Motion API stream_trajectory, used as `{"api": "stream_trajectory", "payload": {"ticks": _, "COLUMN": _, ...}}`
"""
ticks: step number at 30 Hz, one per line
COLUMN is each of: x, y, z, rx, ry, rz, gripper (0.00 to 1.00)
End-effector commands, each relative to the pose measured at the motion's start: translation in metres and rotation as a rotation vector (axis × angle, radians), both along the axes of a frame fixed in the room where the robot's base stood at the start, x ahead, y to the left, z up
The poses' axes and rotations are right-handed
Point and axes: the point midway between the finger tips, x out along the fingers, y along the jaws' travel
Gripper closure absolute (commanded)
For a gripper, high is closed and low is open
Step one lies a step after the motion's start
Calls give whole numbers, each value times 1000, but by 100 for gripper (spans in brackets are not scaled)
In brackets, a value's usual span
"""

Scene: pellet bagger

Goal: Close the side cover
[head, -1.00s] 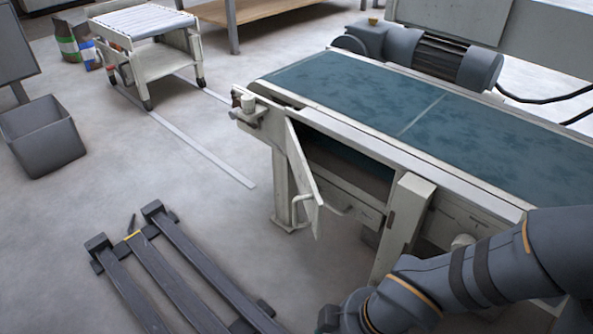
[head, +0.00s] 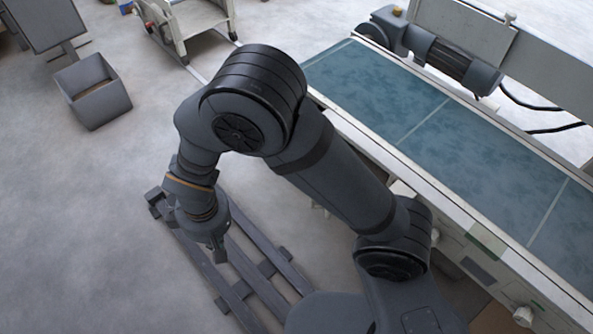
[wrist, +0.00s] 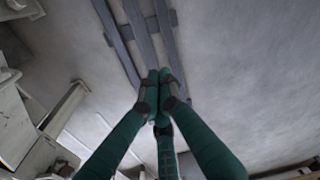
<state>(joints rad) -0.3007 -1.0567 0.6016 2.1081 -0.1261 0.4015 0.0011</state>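The side cover, a pale hinged panel with a handle on the conveyor's near side, is almost wholly hidden behind my arm in the head view now. In the wrist view, pale machine parts (wrist: 65,108) stand at the left; I cannot tell which of them is the cover. My gripper (head: 217,252) hangs over the dark pallet in the head view, left of the conveyor (head: 440,130). In the wrist view its green fingers (wrist: 159,88) meet at the tips, with nothing visible between them.
The dark slatted pallet (head: 232,289) lies on the floor below my gripper. A grey bin (head: 99,107) stands at the left and a roller cart (head: 190,22) at the back. Open floor lies left of the pallet.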

Motion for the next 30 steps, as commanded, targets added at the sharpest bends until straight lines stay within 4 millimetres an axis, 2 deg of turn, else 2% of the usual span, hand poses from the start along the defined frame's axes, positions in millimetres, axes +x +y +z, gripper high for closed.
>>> {"api": "stream_trajectory", "payload": {"ticks": 1, "x": 6, "y": 20, "z": 18, "rx": -34, "ry": -6, "rz": 3, "gripper": 100}}
{"api": "stream_trajectory", "payload": {"ticks": 4, "x": 25, "y": 45, "z": 14, "rx": -106, "ry": -22, "rz": 8, "gripper": 100}}
{"api": "stream_trajectory", "payload": {"ticks": 7, "x": 52, "y": 52, "z": 3, "rx": -193, "ry": -40, "rz": 17, "gripper": 100}}
{"api": "stream_trajectory", "payload": {"ticks": 10, "x": 90, "y": 41, "z": -13, "rx": -291, "ry": -55, "rz": 17, "gripper": 100}}
{"api": "stream_trajectory", "payload": {"ticks": 13, "x": 132, "y": 13, "z": -32, "rx": -394, "ry": -63, "rz": 6, "gripper": 100}}
{"api": "stream_trajectory", "payload": {"ticks": 16, "x": 159, "y": -7, "z": -34, "rx": -505, "ry": -76, "rz": 47, "gripper": 100}}
{"api": "stream_trajectory", "payload": {"ticks": 18, "x": 169, "y": -14, "z": -24, "rx": -578, "ry": -88, "rz": 92, "gripper": 100}}
{"api": "stream_trajectory", "payload": {"ticks": 22, "x": 179, "y": -29, "z": 11, "rx": -700, "ry": -79, "rz": 145, "gripper": 100}}
{"api": "stream_trajectory", "payload": {"ticks": 26, "x": 158, "y": -60, "z": 33, "rx": -831, "ry": 27, "rz": 197, "gripper": 100}}
{"api": "stream_trajectory", "payload": {"ticks": 28, "x": 146, "y": -67, "z": 39, "rx": -859, "ry": 89, "rz": 226, "gripper": 100}}
{"api": "stream_trajectory", "payload": {"ticks": 30, "x": 144, "y": -69, "z": 39, "rx": -862, "ry": 114, "rz": 265, "gripper": 100}}
